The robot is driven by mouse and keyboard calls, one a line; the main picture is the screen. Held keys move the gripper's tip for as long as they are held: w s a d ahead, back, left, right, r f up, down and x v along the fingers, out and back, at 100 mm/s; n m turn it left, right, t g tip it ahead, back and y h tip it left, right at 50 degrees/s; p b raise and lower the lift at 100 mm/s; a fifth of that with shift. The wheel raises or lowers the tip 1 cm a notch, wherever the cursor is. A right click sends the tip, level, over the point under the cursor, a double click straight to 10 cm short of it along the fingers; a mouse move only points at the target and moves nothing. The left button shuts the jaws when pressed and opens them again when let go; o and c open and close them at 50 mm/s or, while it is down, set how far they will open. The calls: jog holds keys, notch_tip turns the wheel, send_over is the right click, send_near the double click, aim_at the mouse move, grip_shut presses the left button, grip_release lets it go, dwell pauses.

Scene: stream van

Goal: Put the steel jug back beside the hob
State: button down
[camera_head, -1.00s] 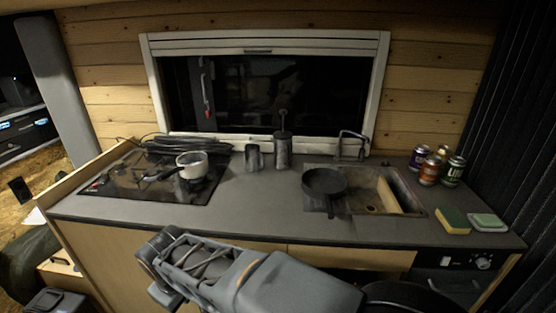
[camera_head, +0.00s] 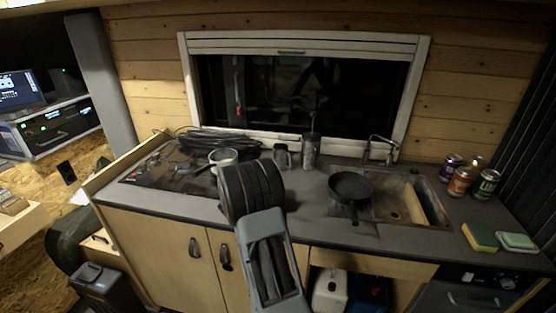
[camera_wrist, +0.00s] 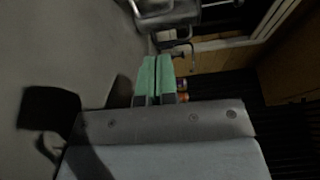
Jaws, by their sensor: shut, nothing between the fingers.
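A small grey metal jug (camera_head: 282,157) with a handle, which looks like the steel jug, stands upright on the counter right of the hob (camera_head: 150,170), near the window. A taller dark press-like pot (camera_head: 311,150) stands just right of it. My gripper's green fingertips (camera_wrist: 155,80) are shut together and empty in the wrist view, above the counter. In the head view my dark arm part covers the gripper. A shiny metal vessel (camera_wrist: 165,14) is cut off at the top of the wrist view; I cannot tell whether it is the jug or the pot.
A white saucepan (camera_head: 223,156) and black cable sit at the hob. A black frying pan (camera_head: 350,188) lies by the sink (camera_head: 405,205), with a tap (camera_head: 380,150) behind. Several cans (camera_head: 462,181), a sponge (camera_head: 480,237) and a soap dish (camera_head: 517,242) stand at the right end.

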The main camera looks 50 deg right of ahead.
jog(key=p, duration=0.1)
send_near(283, 156)
jog(key=d, duration=0.1)
jog(key=s+d, duration=0.1)
jog(key=d, duration=0.1)
jog(key=s+d, duration=0.1)
jog(key=shift+s+d+f, duration=0.1)
jog(key=shift+d, duration=0.05)
jog(key=shift+w+d+p, duration=0.2)
jog(key=shift+w+d, duration=0.05)
jog(key=shift+w, duration=0.25)
jog(key=shift+w+d+p, duration=0.2)
jog(key=shift+w+d, duration=0.05)
jog(key=shift+w, duration=0.25)
jog(key=shift+w+d, duration=0.45)
jog(key=shift+w, duration=0.3)
jog(key=shift+d, duration=0.1)
